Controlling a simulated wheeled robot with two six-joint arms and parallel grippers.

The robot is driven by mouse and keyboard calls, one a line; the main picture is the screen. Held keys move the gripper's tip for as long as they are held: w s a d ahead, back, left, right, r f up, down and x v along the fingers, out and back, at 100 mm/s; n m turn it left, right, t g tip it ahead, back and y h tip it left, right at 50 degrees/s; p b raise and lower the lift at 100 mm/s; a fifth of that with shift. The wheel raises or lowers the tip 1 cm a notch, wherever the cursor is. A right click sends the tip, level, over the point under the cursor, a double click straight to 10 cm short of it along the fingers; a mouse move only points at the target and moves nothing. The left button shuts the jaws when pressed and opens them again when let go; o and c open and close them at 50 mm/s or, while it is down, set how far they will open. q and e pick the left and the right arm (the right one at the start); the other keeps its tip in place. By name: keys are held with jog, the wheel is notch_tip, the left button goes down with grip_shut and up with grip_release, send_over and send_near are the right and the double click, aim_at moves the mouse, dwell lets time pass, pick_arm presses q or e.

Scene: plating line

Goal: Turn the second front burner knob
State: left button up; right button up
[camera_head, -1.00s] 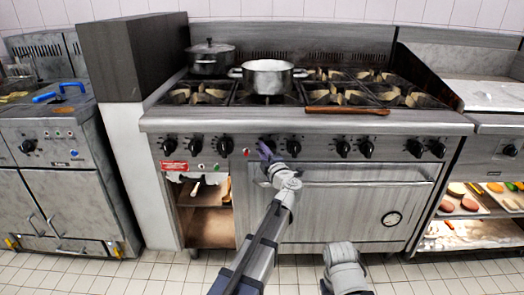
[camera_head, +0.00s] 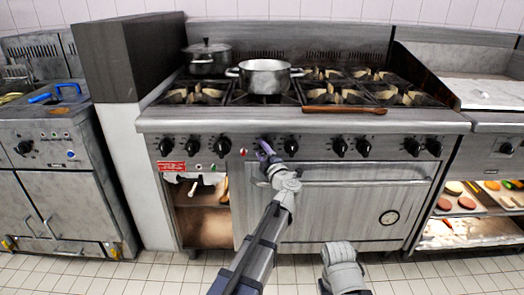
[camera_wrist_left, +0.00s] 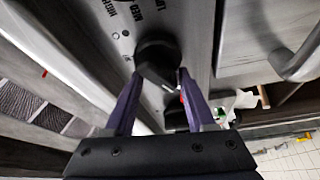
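The stove front has a row of black burner knobs. From the left, the first knob (camera_head: 167,146), the second knob (camera_head: 195,145) and the third knob (camera_head: 223,147) stand clear of my arms. My left gripper (camera_head: 265,147) is at the panel, just left of another knob (camera_head: 291,146), and covers part of the knob behind it. In the left wrist view, the open left gripper (camera_wrist_left: 158,75) has its fingertips either side of a black knob (camera_wrist_left: 157,56) beside printed heat labels. I cannot tell whether they touch it. My right gripper is out of view.
The oven door handle (camera_head: 350,183) sticks out below the panel. A silver pot (camera_head: 265,77) and a wooden utensil (camera_head: 345,109) are on the stovetop. A fryer (camera_head: 60,170) stands at the left, food trays (camera_head: 490,200) at the right.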

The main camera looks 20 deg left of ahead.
pick_arm(q)
jog(key=v, duration=0.7)
jog(key=shift+s+d, duration=0.1)
jog(key=shift+s, duration=0.05)
jog(key=w+t+h, duration=0.1)
jog(key=h, duration=0.1)
jog(key=w+a+n+h, duration=0.1)
jog(key=w+h, duration=0.1)
jog(key=w+a+n+t+h+p, duration=0.1)
jog(key=h, duration=0.1)
jog(key=shift+w+a+r+t+h, duration=0.1)
jog(key=shift+w+a+t+h, duration=0.1)
jog(key=shift+a+t+h, duration=0.1)
dwell(0.7)
grip_shut()
dwell(0.3)
